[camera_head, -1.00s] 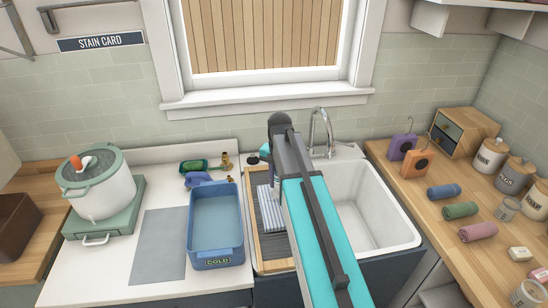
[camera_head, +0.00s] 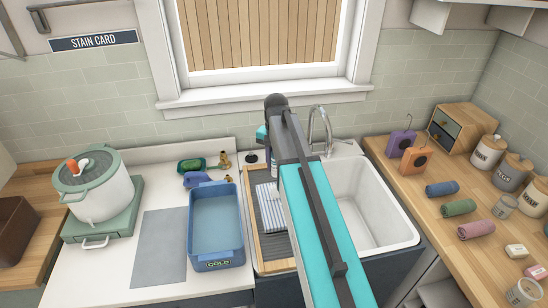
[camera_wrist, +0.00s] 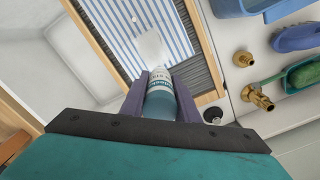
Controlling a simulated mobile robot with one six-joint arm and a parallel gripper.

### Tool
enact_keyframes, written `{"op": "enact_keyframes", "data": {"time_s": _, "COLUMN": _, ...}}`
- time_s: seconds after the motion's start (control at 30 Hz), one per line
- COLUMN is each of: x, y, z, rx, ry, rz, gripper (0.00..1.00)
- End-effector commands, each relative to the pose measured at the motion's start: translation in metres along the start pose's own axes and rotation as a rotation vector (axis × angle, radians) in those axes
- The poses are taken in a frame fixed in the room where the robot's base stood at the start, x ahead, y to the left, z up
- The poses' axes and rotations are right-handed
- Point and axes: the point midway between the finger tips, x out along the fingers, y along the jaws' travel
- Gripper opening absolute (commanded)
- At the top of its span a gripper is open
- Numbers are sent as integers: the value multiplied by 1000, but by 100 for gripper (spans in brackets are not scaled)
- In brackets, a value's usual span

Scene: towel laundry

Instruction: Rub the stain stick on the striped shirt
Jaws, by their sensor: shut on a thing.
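The striped shirt (camera_head: 270,212), white with blue stripes, lies on the ribbed, wood-framed washboard (camera_head: 253,220) beside the sink. It fills the upper part of the wrist view (camera_wrist: 112,28). My gripper (camera_wrist: 159,84) is shut on the stain stick (camera_wrist: 159,80), a teal tube with a white label, held between two purple fingers. A pale white patch (camera_wrist: 152,47) shows at the stick's far end, over the shirt. I cannot tell whether it is the tip or a mark, or whether the stick touches the cloth. In the head view my arm hides most of the gripper.
A blue tub (camera_head: 216,225) marked COLD stands left of the washboard, with brass fittings (camera_head: 224,159) and brushes (camera_head: 192,165) behind it. The white sink (camera_head: 375,210) and tap (camera_head: 320,130) are right.

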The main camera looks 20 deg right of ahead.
Motion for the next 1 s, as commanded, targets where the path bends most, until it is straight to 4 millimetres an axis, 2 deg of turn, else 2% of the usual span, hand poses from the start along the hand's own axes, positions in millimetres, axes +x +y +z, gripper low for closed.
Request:
{"op": "enact_keyframes", "data": {"time_s": 0.03, "x": -7, "y": 0, "z": 0, "rx": 0, "ry": 0, "rz": 0, "gripper": 6}}
{"op": "enact_keyframes", "data": {"time_s": 0.37, "x": -30, "y": 0, "z": 0, "rx": -1, "ry": 0, "rz": 0, "gripper": 6}}
{"op": "enact_keyframes", "data": {"time_s": 1.0, "x": -31, "y": -1, "z": 1, "rx": -3, "ry": 0, "rz": 0, "gripper": 6}}
